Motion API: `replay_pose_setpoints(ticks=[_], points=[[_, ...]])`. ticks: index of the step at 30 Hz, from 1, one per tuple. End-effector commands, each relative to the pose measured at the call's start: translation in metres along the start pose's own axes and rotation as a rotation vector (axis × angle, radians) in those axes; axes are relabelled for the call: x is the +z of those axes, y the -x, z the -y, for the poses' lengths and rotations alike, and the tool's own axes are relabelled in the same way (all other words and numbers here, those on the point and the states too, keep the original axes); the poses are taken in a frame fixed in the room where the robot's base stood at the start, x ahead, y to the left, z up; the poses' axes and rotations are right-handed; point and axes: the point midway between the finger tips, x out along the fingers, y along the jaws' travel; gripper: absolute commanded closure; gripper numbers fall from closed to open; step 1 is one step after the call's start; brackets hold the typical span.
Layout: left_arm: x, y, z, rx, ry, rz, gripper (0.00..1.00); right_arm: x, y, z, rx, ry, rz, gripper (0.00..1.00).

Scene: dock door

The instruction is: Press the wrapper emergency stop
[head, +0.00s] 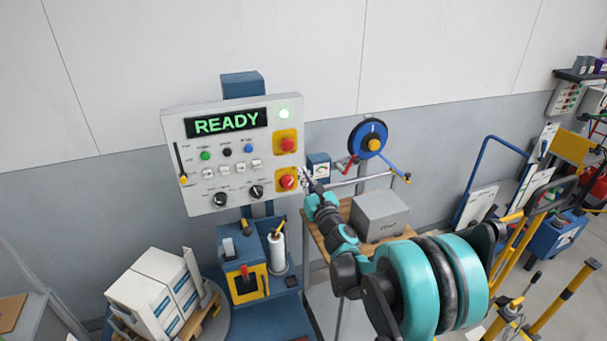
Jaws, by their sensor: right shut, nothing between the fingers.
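My right gripper (305,176) is shut and empty, just right of the lower red button. I cannot tell whether it touches the button or the panel edge. My left gripper is not in view.
A grey box (380,215) sits on a wooden-topped stand under my right arm. A blue reel with a crank (369,138) stands right of the panel. White boxes (153,292) on a pallet stand at lower left, beside a roll of wrap (278,253).

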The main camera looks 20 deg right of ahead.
Motion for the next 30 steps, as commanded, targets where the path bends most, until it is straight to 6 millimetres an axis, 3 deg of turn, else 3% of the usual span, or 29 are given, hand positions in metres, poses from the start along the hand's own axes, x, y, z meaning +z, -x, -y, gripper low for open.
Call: replay_pose_setpoints(ticks=[9,15,21,30], points=[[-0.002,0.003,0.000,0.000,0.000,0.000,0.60,0.000,-0.069,-0.001,0.002,0.001,0.000,1.00],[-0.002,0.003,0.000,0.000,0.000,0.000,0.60,0.000,-0.098,0.000,0.000,0.000,0.000,1.00],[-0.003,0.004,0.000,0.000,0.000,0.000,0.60,0.000,-0.108,0.000,0.000,0.001,0.000,1.00],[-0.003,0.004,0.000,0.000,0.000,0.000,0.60,0.000,-0.109,0.000,0.000,0.001,0.000,1.00]])
